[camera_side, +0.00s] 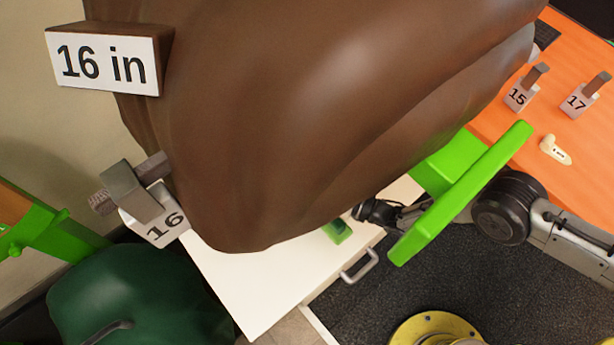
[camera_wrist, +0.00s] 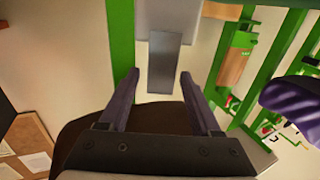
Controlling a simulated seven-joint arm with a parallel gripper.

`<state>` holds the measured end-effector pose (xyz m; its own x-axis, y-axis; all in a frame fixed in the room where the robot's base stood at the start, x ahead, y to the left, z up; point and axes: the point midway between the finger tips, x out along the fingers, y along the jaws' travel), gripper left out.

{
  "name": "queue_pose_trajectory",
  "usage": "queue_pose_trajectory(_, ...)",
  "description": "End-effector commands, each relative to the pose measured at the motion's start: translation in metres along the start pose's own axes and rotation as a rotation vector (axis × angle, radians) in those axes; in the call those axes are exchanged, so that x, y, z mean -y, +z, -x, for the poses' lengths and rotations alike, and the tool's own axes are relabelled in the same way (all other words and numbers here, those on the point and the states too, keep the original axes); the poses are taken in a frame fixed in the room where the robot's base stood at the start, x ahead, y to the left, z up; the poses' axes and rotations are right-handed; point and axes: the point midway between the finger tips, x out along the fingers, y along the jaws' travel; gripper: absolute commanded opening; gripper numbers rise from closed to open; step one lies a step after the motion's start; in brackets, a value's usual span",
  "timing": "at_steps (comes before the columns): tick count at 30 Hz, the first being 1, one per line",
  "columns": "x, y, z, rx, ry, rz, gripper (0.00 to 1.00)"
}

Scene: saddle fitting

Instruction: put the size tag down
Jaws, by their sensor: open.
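The size tag marked 16 (camera_side: 165,226) is a pale block with a grey upright handle. In the side view it is at the lower left edge of the brown saddle (camera_side: 300,110), beside a knurled rod (camera_side: 102,202). Whether it rests on that rod is unclear. In the wrist view a grey handle (camera_wrist: 164,62) on a pale block (camera_wrist: 170,18) shows between the two dark fingers of my gripper (camera_wrist: 158,78). The fingers are apart, with gaps on both sides of the handle. I cannot make out my gripper's fingers in the side view.
A "16 in" sign (camera_side: 103,63) is at the saddle's upper left. Tags 15 (camera_side: 519,95) and 17 (camera_side: 578,101) stand on the orange bench (camera_side: 490,118). A white cabinet top (camera_side: 245,285) lies below the saddle. Green frame posts (camera_wrist: 121,45) are close by in the wrist view.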

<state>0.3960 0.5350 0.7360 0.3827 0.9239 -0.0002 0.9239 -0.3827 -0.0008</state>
Motion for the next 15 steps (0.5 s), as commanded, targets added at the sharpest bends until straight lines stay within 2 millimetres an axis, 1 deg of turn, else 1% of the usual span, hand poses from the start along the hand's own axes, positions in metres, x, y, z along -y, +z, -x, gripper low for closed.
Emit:
queue_pose_trajectory(5,0.0,-0.004,0.0,-0.001,0.0,0.0,0.65)
queue_pose_trajectory(7,0.0,-0.003,0.005,0.002,0.001,-0.001,0.65)
queue_pose_trajectory(11,-0.001,-0.003,0.026,0.003,0.002,-0.001,0.65)
queue_pose_trajectory(15,-0.001,-0.004,0.056,0.002,0.002,-0.001,0.65)
